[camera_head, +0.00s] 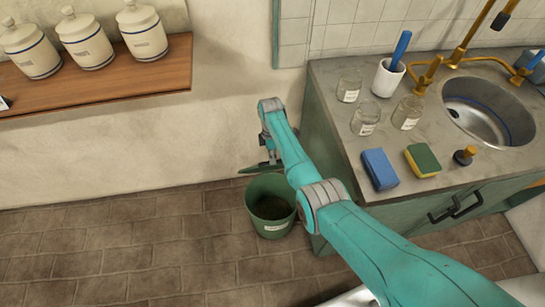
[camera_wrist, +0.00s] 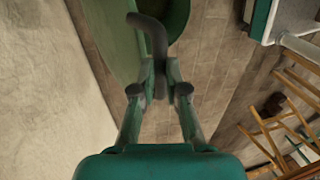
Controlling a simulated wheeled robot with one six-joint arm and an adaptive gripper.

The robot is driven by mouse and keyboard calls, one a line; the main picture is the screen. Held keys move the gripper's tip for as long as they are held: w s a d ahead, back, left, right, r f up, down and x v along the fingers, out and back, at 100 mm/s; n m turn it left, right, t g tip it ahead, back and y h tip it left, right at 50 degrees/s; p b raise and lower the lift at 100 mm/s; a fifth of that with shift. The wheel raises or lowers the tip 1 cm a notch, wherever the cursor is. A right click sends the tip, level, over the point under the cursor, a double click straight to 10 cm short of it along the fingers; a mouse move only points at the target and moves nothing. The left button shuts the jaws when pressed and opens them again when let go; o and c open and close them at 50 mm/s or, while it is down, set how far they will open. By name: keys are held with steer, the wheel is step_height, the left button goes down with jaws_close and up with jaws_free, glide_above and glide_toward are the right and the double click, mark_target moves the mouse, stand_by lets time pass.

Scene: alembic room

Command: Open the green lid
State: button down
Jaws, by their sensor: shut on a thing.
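A green bin (camera_head: 270,222) with a white label stands on the floor beside the counter, and its dark inside shows from above. The green lid (camera_head: 258,169) is off the bin's mouth, above its back rim. It is seen nearly edge-on in the head view. In the wrist view the lid (camera_wrist: 112,38) is left of the bin (camera_wrist: 178,14). My gripper (camera_head: 269,150) is shut on the lid's dark curved handle (camera_wrist: 154,36). My fingers also show in the wrist view (camera_wrist: 160,82). Whether the lid touches the bin's rim is hard to tell.
The counter (camera_head: 333,72) with a sink (camera_head: 490,112), jars, a blue sponge (camera_head: 379,169) and a green-yellow sponge (camera_head: 422,160) is on the right. A wooden shelf (camera_head: 100,84) with white canisters is at upper left. Floor left of the bin is clear. Wooden furniture (camera_wrist: 285,125) shows in the wrist view.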

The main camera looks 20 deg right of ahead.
steer(key=shift+s+f, duration=0.1)
stand_by(0.3)
steer(key=c, duration=1.1)
jaws_free()
steer(key=shift+c, duration=0.2)
